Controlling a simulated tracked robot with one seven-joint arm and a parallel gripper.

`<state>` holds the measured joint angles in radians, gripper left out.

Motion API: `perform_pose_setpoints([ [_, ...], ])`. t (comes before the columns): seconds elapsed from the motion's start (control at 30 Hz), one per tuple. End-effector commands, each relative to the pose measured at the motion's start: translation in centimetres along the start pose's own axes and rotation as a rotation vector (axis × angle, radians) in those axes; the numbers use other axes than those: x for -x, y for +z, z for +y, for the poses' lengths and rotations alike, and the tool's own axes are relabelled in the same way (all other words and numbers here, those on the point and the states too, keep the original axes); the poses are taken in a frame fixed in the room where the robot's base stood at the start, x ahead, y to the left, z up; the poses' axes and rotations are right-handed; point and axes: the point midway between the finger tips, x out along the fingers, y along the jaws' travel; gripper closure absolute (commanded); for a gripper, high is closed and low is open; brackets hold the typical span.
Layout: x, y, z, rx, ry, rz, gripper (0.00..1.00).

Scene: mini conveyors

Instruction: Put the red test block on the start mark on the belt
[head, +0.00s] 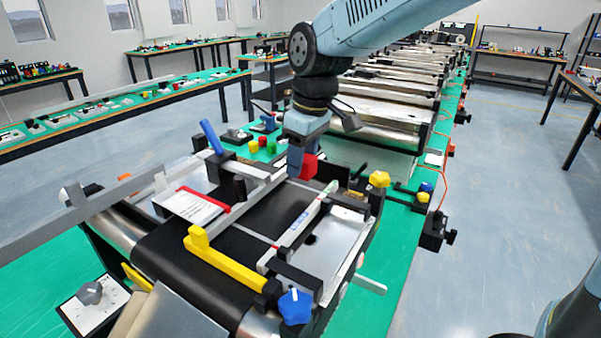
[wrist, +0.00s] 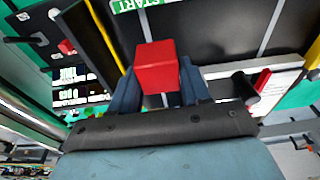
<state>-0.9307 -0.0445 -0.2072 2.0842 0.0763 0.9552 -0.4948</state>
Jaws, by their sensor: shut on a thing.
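The red test block (wrist: 156,68) is between the two blue fingers of my gripper (wrist: 158,88). My gripper is shut on it. In the head view, the block (head: 309,166) shows beside the fingers of my gripper (head: 301,168), over the far part of the conveyor. The black belt (head: 190,265) runs under it, and the block looks raised above the belt. In the wrist view, a green and white START label (wrist: 152,4) lies at the top edge, cut off by the frame, beyond the block. Pale lines cross the black belt (wrist: 215,30).
A yellow bar (head: 225,260) spans the near belt. A white rail (head: 300,222) and black brackets flank the belt on the right. A white card with red edging (head: 195,207) is on the left. Blue (head: 295,306) and yellow (head: 379,179) knobs stick up at the right side.

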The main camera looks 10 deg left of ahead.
Motion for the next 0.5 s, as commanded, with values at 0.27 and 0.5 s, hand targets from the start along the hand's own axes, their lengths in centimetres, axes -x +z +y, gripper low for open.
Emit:
perform_pose_setpoints([
  [0.27, -2.4, -0.1, 0.2, 0.002, 0.000, -0.002, 0.89],
  [0.5, -3.8, 0.1, 0.3, 0.001, 0.001, 0.000, 0.89],
])
